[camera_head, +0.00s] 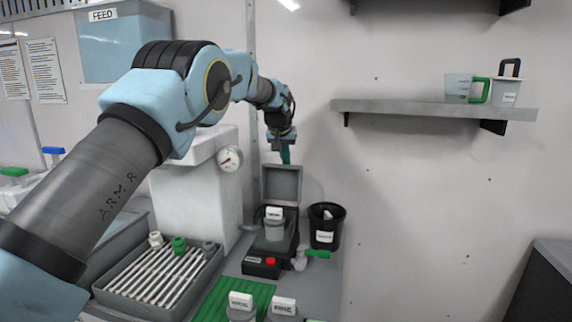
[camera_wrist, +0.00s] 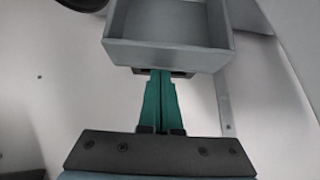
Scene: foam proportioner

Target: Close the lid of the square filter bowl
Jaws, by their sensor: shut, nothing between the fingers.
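The grey square lid (camera_head: 282,184) of the filter bowl stands upright and open at the back of a dark unit, its hollow side facing the head camera. Below it, a clear container with a white label (camera_head: 275,228) stands on the unit; the bowl itself is largely hidden. My gripper (camera_head: 286,158) is just above the lid's top edge, pointing down, with green fingers shut and empty. In the wrist view, the fingertips (camera_wrist: 161,76) meet the edge of the box-shaped lid (camera_wrist: 165,56); I cannot tell whether they touch it.
A black bin (camera_head: 326,226) stands right of the unit. A red button (camera_head: 270,261) and a green-handled valve (camera_head: 317,254) are at its front. A rack of white rods (camera_head: 155,275) and a green mat (camera_head: 232,299) lie nearer. The wall shelf (camera_head: 430,109) is to the right.

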